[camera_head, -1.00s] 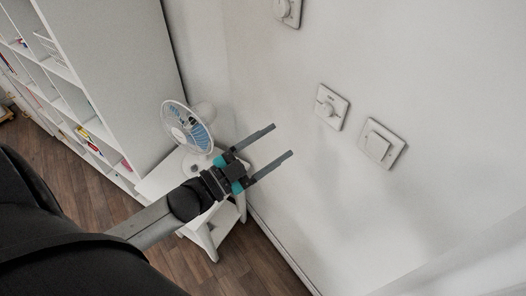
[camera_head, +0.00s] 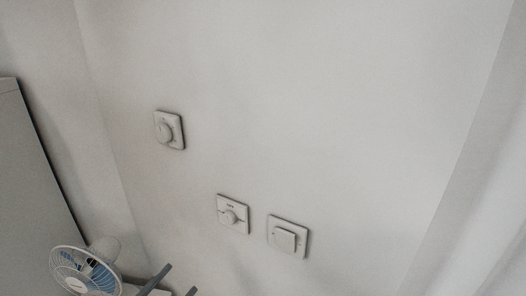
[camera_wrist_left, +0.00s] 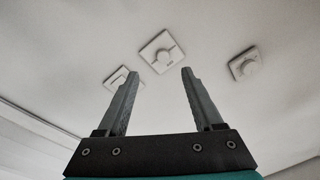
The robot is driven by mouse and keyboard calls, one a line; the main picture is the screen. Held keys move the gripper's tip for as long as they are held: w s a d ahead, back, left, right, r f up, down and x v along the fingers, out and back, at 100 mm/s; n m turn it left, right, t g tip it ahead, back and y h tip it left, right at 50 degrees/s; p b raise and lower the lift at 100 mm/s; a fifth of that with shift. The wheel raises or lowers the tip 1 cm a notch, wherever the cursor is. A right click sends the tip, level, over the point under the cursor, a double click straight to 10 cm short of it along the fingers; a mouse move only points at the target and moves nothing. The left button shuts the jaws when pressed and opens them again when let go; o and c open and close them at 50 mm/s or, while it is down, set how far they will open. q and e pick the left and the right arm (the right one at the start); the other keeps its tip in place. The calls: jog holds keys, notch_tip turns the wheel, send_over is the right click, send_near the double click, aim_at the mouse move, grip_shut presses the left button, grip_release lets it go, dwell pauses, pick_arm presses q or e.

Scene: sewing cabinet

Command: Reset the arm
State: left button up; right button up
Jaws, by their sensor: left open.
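My left gripper (camera_head: 172,286) shows only by its two grey fingertips at the bottom edge of the head view. The rest of my left arm is out of that view. In the left wrist view the gripper (camera_wrist_left: 157,72) is open, with its fingers apart and nothing between them. It points toward the white wall. My right gripper does not show.
Two dial plates (camera_head: 169,130) (camera_head: 233,214) and a flat rocker switch (camera_head: 288,237) sit on the wall. A blue and white fan (camera_head: 85,272) stands at lower left, next to a tall cabinet (camera_head: 30,190).

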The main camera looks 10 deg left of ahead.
pick_arm(q)
jog(key=s+a+f+n+g+y+b, duration=0.2)
jog(key=f+b, duration=0.1)
jog(key=f, duration=0.9)
jog(key=s+a+f+n+g+y+b, duration=0.1)
jog(key=s+f+n+g+y+b, duration=0.15)
jog(key=f, duration=0.95)
jog(key=s+a+f+n+g+y+b, duration=0.2)
jog(key=s+f+b, duration=0.1)
jog(key=f, duration=1)
jog(key=s+d+f+g+b, duration=0.2)
jog(key=s+f+g, duration=0.1)
jog(key=s+f, duration=0.5)
jog(key=s+d+f+n+g+b, duration=0.1)
jog(key=s+d+f+g+b, duration=0.1)
jog(key=s+f, duration=0.7)
jog(key=s+d+f+n+g+b, duration=0.1)
jog(key=s+d+f+g+b, duration=0.2)
jog(key=s+f+g, duration=0.2)
jog(key=s+f, duration=0.3)
jog(key=shift+s+f+y+b, duration=0.2)
jog(key=shift+y+b, duration=0.1)
jog(key=shift+y, duration=0.05)
jog(key=shift+d, duration=0.1)
